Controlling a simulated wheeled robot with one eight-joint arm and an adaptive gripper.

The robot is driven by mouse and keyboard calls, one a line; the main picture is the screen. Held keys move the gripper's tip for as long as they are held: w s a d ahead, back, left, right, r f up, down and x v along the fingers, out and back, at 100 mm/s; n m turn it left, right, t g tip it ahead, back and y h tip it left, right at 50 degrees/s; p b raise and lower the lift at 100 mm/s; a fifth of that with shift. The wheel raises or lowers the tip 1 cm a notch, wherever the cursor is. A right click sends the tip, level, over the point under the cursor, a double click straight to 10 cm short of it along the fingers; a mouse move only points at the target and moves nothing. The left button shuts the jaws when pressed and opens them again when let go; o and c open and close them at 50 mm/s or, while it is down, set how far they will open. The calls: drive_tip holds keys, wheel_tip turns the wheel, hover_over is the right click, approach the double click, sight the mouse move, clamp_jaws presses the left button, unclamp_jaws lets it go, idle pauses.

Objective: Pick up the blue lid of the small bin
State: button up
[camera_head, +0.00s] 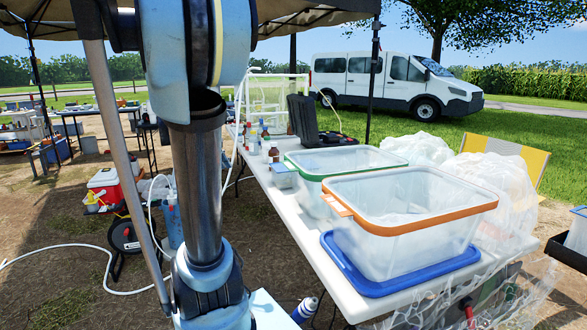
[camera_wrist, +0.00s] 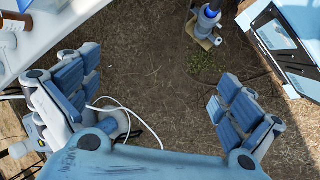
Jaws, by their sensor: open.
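A flat blue lid (camera_head: 403,281) lies on the white table in the head view, at the near end. A clear bin with an orange rim (camera_head: 400,240) stands over it, apparently on it; the lid's edge shows at the left and front. A second, smaller-looking container with a blue top (camera_head: 581,211) is cut off at the right edge; I cannot tell which one is the small bin. My gripper (camera_wrist: 158,95) is open and empty in the wrist view, fingers wide apart above brown ground. In the head view my arm hangs left of the table and the gripper is out of frame.
A green-rimmed clear bin (camera_head: 345,160) stands behind the orange-rimmed one. Clear plastic bags (camera_head: 500,190) crowd the table's right side. A black case (camera_head: 315,125) and bottles stand farther back. A metal pole (camera_head: 125,170) and a white hose (camera_head: 60,250) are at left.

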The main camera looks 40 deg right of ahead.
drive_tip(key=w+d+r+n+g+h, duration=0.1)
drive_tip(key=w+d+r+n+h, duration=0.1)
drive_tip(key=w+d, duration=0.4)
drive_tip(key=w+d+r+n+g+h, duration=0.1)
drive_tip(key=w+d+r+n, duration=0.15)
drive_tip(key=w+d, duration=0.4)
drive_tip(key=n+g+h, duration=0.3)
hover_over(283, 166)
wheel_tip(283, 166, down, 5)
drive_tip(key=shift+f, duration=0.1)
drive_tip(key=shift+x, duration=2.65)
drive_tip(key=shift+a+f, duration=0.15)
drive_tip(key=shift+f, duration=0.05)
drive_tip(key=c, duration=0.8)
